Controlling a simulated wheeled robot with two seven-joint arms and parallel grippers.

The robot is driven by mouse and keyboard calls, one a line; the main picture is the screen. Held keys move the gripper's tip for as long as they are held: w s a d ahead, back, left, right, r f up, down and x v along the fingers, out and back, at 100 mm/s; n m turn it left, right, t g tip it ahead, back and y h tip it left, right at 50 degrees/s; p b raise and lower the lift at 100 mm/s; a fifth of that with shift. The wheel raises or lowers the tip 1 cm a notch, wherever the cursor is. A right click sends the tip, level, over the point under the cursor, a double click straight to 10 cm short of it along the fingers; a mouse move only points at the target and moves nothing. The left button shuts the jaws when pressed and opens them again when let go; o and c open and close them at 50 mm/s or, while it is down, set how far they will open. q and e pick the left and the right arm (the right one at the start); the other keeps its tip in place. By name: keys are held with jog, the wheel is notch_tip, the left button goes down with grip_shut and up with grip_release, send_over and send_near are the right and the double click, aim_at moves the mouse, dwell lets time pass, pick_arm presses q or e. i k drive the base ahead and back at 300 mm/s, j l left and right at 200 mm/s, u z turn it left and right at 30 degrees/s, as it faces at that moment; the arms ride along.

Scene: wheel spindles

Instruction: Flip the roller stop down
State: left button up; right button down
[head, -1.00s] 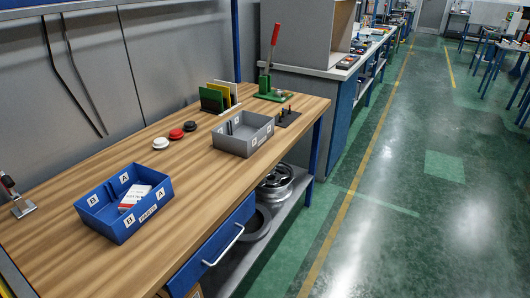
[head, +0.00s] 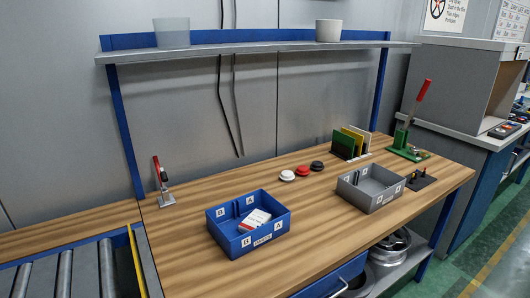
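A roller conveyor (head: 65,278) with grey rollers shows at the lower left, its near part cut off by the frame. A yellow bar (head: 137,262) runs along its right end, next to the workbench; it may be the roller stop. I cannot tell whether it is up or down. A small lever with a red handle (head: 157,168) stands nearly upright on a grey metal base (head: 167,200) at the bench's left. Neither of my grippers is in view.
A blue bin (head: 222,238) with a white and red packet (head: 254,220) and a grey bin (head: 356,196) stand on the wooden bench (head: 310,235). Several coloured discs lie behind them. A green press with a red lever (head: 406,145) is at the right. A shelf (head: 260,50) hangs above.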

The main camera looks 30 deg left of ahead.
aim_at(140, 276)
jog(key=u, duration=0.5)
jog(key=k+j+u, duration=0.1)
jog(key=u, duration=0.35)
jog(key=j+u, duration=0.15)
jog(key=u, duration=0.35)
